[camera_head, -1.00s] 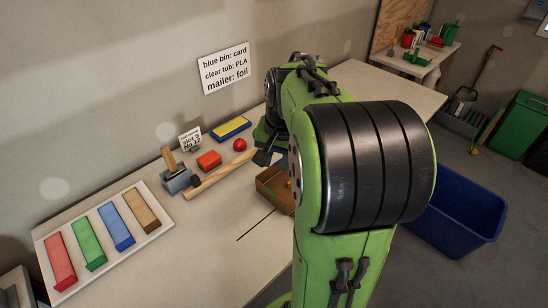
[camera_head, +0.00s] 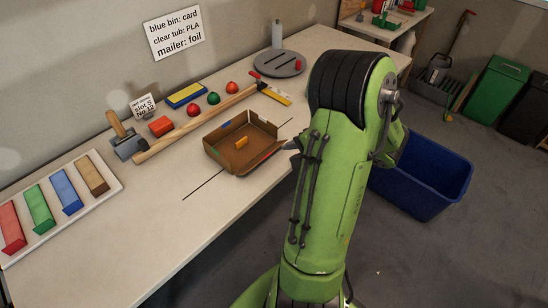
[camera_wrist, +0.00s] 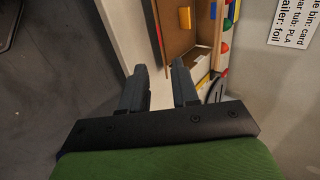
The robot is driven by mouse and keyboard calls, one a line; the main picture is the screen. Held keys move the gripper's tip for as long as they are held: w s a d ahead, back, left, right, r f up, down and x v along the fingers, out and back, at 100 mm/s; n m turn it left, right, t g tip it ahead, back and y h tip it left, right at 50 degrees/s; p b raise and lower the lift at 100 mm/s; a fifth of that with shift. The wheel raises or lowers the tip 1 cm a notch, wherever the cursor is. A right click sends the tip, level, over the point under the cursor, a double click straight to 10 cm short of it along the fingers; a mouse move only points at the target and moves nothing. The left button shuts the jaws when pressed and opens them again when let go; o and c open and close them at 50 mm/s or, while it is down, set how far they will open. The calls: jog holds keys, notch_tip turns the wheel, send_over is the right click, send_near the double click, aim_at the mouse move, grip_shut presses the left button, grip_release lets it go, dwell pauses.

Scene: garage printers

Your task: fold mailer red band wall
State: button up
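The mailer is an open brown cardboard box (camera_head: 238,158) near the middle of the table, with its walls standing at different tilts. Its red band wall (camera_head: 268,157) is on the front-right side, facing my arm. A blue mark is on the back wall and a green one on the left wall. A small yellow block (camera_head: 242,142) lies inside. My gripper shows in the wrist view (camera_wrist: 160,82) with its two fingers apart and nothing between them. The box (camera_wrist: 178,38) lies beyond the fingertips there, its red band edge (camera_wrist: 159,33) nearest. In the head view my arm mostly hides the gripper.
A long wooden-handled tool (camera_head: 200,122) lies behind the box, with coloured balls, a red block (camera_head: 161,126) and a grey turntable (camera_head: 279,64) around it. A tray of coloured strips (camera_head: 106,190) is at left. A blue bin (camera_head: 425,185) stands on the floor. The front table strip is clear.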

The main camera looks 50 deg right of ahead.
aim_at(262, 157)
jog(key=b+x, duration=0.1)
jog(key=x, duration=1.2)
jog(key=shift+f, duration=0.15)
jog(key=shift+c, duration=0.4)
grip_shut()
